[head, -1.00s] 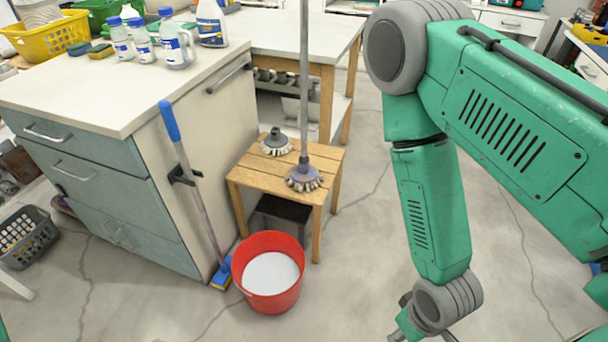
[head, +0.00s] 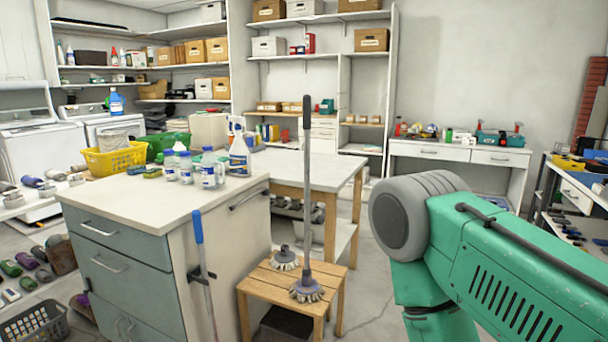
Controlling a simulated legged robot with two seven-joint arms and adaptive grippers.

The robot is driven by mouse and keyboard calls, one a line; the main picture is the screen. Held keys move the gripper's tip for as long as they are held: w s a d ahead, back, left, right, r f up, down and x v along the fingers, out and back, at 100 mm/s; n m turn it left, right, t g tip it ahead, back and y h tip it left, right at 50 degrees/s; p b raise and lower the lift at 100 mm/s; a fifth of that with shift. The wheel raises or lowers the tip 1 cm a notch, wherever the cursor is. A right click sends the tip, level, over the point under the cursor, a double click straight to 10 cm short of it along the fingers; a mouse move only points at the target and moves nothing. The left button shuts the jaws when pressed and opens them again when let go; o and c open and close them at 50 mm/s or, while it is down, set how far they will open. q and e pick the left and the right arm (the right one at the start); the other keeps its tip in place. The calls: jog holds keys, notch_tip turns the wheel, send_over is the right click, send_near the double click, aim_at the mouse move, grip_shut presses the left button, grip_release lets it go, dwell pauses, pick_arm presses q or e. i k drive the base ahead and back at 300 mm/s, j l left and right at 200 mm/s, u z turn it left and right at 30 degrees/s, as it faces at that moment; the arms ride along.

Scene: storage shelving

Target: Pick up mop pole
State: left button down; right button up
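The mop pole (head: 307,180) is a thin grey pole with a dark grip at its top. It stands upright, its lower end in a round purple-grey brush head (head: 306,290) on a small wooden stool (head: 260,284). A second brush head (head: 286,259) without a pole sits beside it on the stool. My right arm, green with grey joints, comes in from the right, apart from the pole; its gripper is below the picture. My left arm and gripper are not in view.
A cabinet (head: 134,276) with bottles, a yellow basket (head: 116,158) and a green basket on top stands left of the stool. A blue-handled brush (head: 200,262) leans on its side. A white table (head: 312,168) stands behind. Open floor (head: 375,312) lies right of the stool.

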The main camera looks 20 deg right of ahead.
aim_at(307, 271)
jog(key=u, duration=0.4)
jog(key=l+u, duration=0.15)
jog(key=u, duration=0.2)
jog(key=i+l+u, duration=0.1)
jog(key=u, duration=0.3)
jog(key=l+u, duration=0.1)
jog(key=u, duration=0.25)
jog(key=l, duration=1.4)
jog(key=k+l, duration=0.1)
jog(key=l, duration=1.25)
